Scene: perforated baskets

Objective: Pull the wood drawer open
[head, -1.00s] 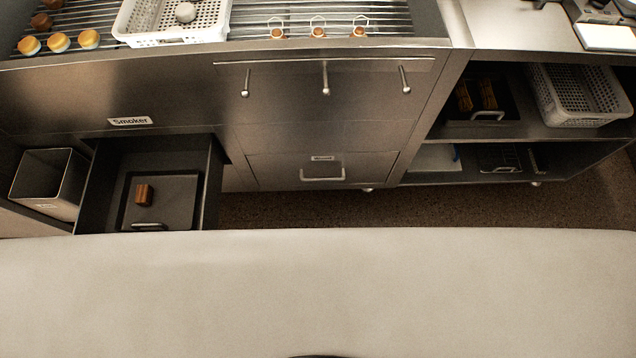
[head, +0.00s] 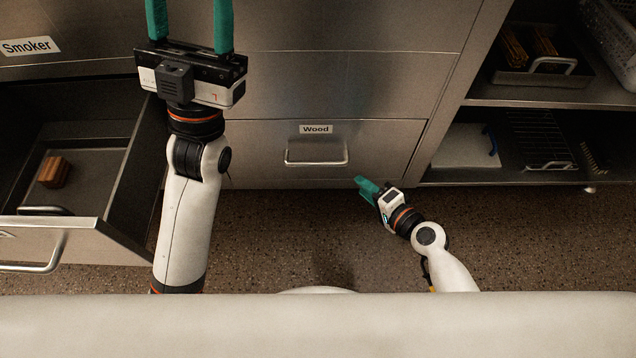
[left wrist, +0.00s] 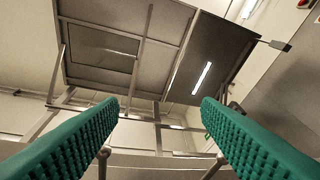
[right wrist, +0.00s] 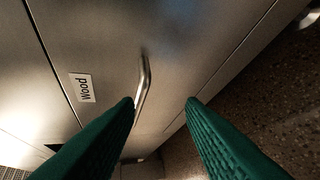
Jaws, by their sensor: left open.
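The wood drawer (head: 378,148) is a flat steel front low in the cabinet, shut flush, with a "Wood" label (head: 316,129) above its bar handle (head: 316,163). My right gripper (head: 366,186) is just right of and below the handle in the head view. In the right wrist view my right gripper (right wrist: 160,101) has its green fingers apart and empty. The handle (right wrist: 144,85) shows beyond the left fingertip there, not clearly between the fingers. My left gripper (head: 190,22) is raised, open and empty, its tips cut off by the head view's top edge.
An open drawer (head: 145,170) at the left holds a tray (head: 95,165) with a brown block (head: 54,172). Open shelves (head: 480,176) with trays stand at the right. The speckled floor (head: 300,220) before the wood drawer is clear.

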